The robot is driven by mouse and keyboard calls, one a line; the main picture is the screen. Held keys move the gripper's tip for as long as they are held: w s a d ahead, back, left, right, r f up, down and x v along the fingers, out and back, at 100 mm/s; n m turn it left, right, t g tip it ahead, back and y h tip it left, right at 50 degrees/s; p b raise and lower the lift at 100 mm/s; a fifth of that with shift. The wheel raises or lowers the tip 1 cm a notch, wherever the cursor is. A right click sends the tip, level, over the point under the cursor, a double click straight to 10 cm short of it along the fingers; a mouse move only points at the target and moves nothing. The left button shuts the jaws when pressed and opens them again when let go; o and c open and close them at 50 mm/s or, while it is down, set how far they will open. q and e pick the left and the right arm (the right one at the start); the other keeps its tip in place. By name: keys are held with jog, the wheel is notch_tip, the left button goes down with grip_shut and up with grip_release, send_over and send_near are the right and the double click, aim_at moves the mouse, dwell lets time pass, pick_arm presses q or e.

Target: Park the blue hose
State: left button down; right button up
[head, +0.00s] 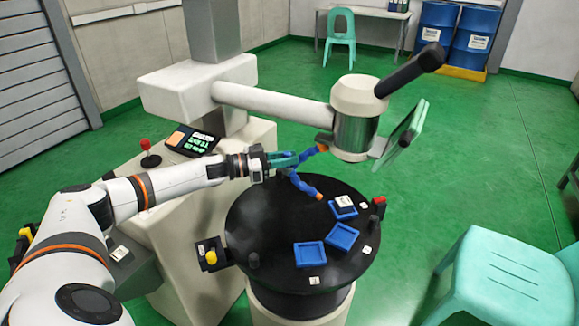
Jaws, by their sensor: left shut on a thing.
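The blue hose (306,187) is a jointed blue line with orange tips. One branch slopes down over the black round table (270,215), and another rises to an orange tip beside the machine head. My left gripper (290,159) reaches in from the left above the table's back edge. Its greenish fingers are shut on the blue hose near the upper branch. The fingers partly hide where the branches meet, and I cannot tell if they join. My right gripper is not in view.
The white machine head (357,105) with a black handle hangs close right of my left gripper. Blue trays (310,254) lie on the table, one with a white block (344,202). A green chair (505,275) is at right.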

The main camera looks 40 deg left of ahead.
pick_arm(q)
jog(key=shift+w+a+m+g+h, duration=0.3)
jog(key=shift+w+m+g+h, duration=0.1)
jog(key=shift+m+g+h, duration=0.15)
jog(key=shift+b, duration=0.3)
jog(key=c, duration=1.3)
grip_release()
jog(key=b+v, duration=0.1)
jog(key=v, duration=1.1)
